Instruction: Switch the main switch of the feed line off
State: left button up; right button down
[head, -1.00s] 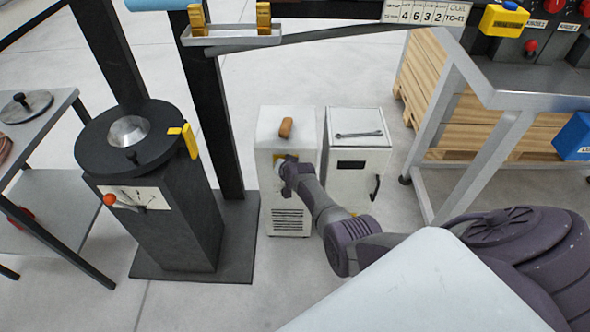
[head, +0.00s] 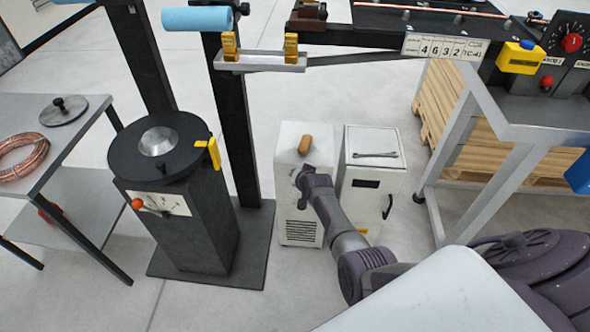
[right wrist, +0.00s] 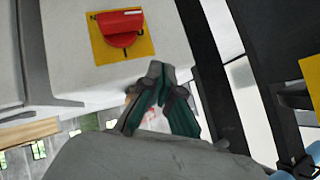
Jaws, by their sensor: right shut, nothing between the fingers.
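The main switch is a red rotary knob (right wrist: 120,28) on a yellow plate (right wrist: 143,48), on a pale cabinet face in the right wrist view. My right gripper (right wrist: 158,72) is shut and empty, its tips just below the plate's lower right corner and apart from the knob in the picture. In the head view my right arm reaches in front of the left white cabinet (head: 291,150), its gripper end (head: 298,180) by the upper front. The switch is hidden there behind the arm. My left gripper is not in view.
A second white cabinet (head: 367,190) with a wrench (head: 375,155) on top stands to the right. A black pedestal (head: 190,235) with an orange-knobbed lever (head: 137,204) stands to the left. A copper coil (head: 22,157) lies on the left table. A control panel (head: 560,70) is at the upper right.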

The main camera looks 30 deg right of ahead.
jog(key=s+a+r+p, duration=0.1)
jog(key=s+a+r, duration=0.1)
jog(key=s+r, duration=0.1)
jog(key=shift+s+a+r+p, duration=0.2)
jog(key=shift+s+r+p, duration=0.15)
jog(key=shift+r, duration=0.4)
jog(key=s+a+f+n+g+y, duration=0.1)
jog(key=s+a+f+n+g, duration=0.15)
jog(key=s+f, duration=0.85)
jog(key=s+a+f+n+g, duration=0.2)
jog(key=s+a+f+n, duration=0.2)
jog(key=s+f, duration=0.8)
jog(key=s+f+n+g, duration=0.2)
jog(key=s+f, duration=0.3)
jog(key=s, duration=1)
jog(key=s+a+f+n+g, duration=0.1)
jog(key=s+f+n+g, duration=0.1)
jog(key=s, duration=1.4)
notch_tip(320, 180, down, 3)
jog(key=shift+s+a+r+n+y, duration=0.15)
jog(key=shift+s+n+y, duration=0.15)
jog(key=shift+n, duration=0.35)
jog(key=shift+g, duration=0.25)
